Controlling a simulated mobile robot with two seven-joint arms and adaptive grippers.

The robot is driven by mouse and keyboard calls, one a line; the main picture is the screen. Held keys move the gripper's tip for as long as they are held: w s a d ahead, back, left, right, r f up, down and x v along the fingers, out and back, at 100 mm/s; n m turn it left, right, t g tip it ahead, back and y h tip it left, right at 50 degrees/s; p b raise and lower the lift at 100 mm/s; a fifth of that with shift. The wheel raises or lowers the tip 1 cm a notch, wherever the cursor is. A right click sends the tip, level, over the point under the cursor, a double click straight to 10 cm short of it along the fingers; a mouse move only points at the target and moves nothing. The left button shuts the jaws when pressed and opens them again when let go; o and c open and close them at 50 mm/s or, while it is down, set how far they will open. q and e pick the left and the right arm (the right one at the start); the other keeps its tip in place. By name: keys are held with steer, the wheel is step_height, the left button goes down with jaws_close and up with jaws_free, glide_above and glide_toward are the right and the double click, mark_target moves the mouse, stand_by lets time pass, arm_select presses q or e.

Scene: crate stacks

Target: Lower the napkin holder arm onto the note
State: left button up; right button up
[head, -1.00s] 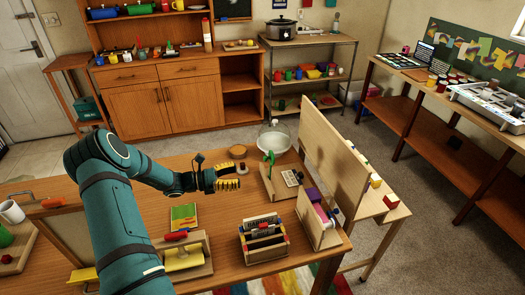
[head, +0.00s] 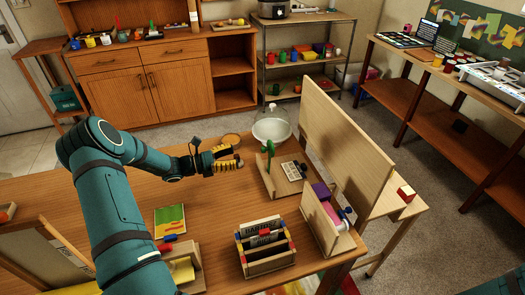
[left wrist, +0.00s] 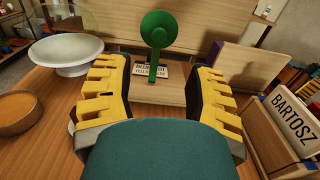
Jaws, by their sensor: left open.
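The napkin holder (head: 268,187) is a wooden base beside the upright board, with a green arm (head: 269,150) standing raised. In the left wrist view the green arm (left wrist: 155,32) ends in a round disc and stands upright. The note (head: 293,171), a small pale card with dark print, lies on the base; it also shows behind the arm in the left wrist view (left wrist: 148,71). My left gripper (head: 238,158) is open and empty, to the left of the holder. Its yellow fingers (left wrist: 159,95) frame the green arm from a distance, not touching it. My right gripper is out of view.
A white bowl (head: 257,132) stands behind the holder and a round wooden dish (head: 231,139) behind my gripper. A tall wooden board (head: 340,135) stands to the right. A letter rack (head: 266,262) with printed cards is in front. The tabletop left of the rack has bare space.

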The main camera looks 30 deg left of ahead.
mark_target(263, 150)
arm_select(q)
steer(key=b+x, duration=0.1)
steer(key=x, duration=1)
steer(key=shift+f, duration=0.1)
jaws_close()
